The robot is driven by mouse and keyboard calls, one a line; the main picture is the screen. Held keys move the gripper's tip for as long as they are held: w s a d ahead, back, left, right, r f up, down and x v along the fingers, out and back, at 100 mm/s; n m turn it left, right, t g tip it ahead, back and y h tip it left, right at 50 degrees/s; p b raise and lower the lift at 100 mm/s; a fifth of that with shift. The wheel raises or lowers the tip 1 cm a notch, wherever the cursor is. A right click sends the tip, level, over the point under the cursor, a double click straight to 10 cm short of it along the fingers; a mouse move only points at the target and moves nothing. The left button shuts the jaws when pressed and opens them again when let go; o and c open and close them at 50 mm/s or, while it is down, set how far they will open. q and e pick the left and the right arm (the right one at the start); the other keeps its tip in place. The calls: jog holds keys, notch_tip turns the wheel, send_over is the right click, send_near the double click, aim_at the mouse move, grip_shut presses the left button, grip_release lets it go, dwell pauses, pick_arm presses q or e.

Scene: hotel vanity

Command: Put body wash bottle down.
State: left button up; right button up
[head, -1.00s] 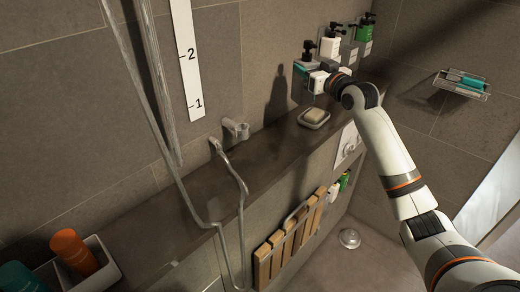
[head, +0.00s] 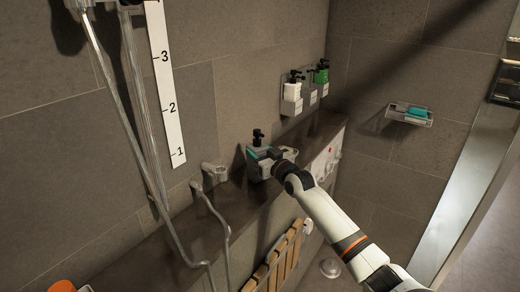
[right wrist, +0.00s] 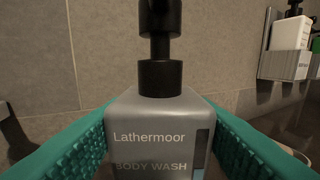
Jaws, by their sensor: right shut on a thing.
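The body wash bottle (head: 254,168) is grey with a black pump and stands upright at the shelf ledge (head: 190,228). In the right wrist view the bottle (right wrist: 150,125) faces me with its "Lathermoor BODY WASH" label. My right gripper (head: 263,154) is shut on the bottle, with its teal finger pads on either side of the body. The bottle's base is hidden in the wrist view, and I cannot tell whether it touches the ledge. My left gripper is not in view.
A soap dish (head: 290,153) is close beside my right gripper on the ledge. Wall holders with a white bottle (head: 292,91) and a green bottle (head: 321,76) are farther along. A shower fitting (head: 213,174) sticks out to the left. A wooden slatted seat (head: 280,262) is below.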

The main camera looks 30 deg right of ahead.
jog(key=shift+d+f, duration=0.1)
jog(key=shift+f, duration=0.05)
jog(key=shift+f, duration=0.1)
jog(key=shift+f, duration=0.1)
jog(key=o, duration=1.2)
